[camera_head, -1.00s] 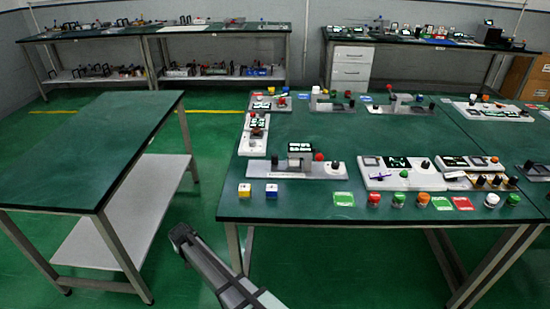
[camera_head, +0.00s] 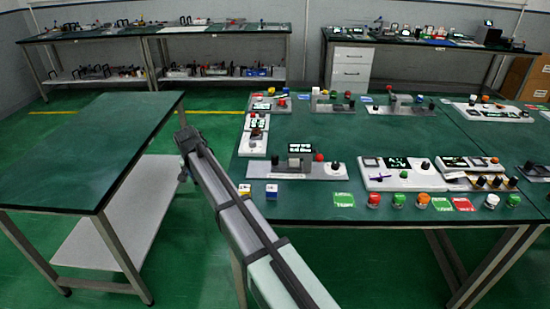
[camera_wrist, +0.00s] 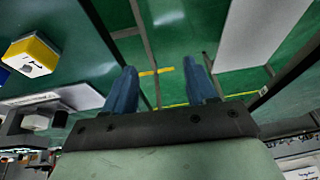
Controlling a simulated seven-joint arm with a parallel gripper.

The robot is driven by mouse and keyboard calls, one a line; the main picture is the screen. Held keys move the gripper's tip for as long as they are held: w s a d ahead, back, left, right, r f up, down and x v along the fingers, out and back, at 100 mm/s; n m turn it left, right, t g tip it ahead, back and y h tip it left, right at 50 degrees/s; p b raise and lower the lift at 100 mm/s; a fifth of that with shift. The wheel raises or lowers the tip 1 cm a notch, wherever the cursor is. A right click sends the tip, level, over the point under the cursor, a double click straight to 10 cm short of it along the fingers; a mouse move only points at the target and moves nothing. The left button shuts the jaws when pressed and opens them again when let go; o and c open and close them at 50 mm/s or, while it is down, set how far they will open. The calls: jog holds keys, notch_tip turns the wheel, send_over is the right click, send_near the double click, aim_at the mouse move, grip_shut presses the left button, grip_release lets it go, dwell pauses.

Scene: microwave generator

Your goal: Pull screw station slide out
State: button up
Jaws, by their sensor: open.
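Several stations stand on the green table. My gripper (camera_wrist: 161,84) has two blue fingers, apart and empty. In the head view my arm's front end is left of the table, over the gap between tables; the fingertips are hard to see there.
A yellow-white cube (camera_head: 244,189) and a blue-white cube (camera_head: 271,191) sit at the table's near left corner. The yellow-white cube also shows in the wrist view (camera_wrist: 33,57). Round buttons (camera_head: 398,200) line the front edge. An empty green table (camera_head: 80,150) stands at left.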

jog(key=w+d+r+m+g, duration=0.1)
jog(key=w+d+r, duration=0.2)
jog(key=w+d, duration=0.3)
jog(key=w+d+r+m+g, duration=0.1)
jog(key=w+d+r, duration=0.25)
jog(key=d, duration=0.45)
jog(key=g, duration=0.2)
send_near(275, 155)
jog(key=shift+m+h, duration=0.3)
jog(key=f, duration=1)
jog(key=shift+a+f, duration=0.25)
jog(key=shift+f, duration=0.15)
jog(key=shift+c, duration=0.2)
grip_shut()
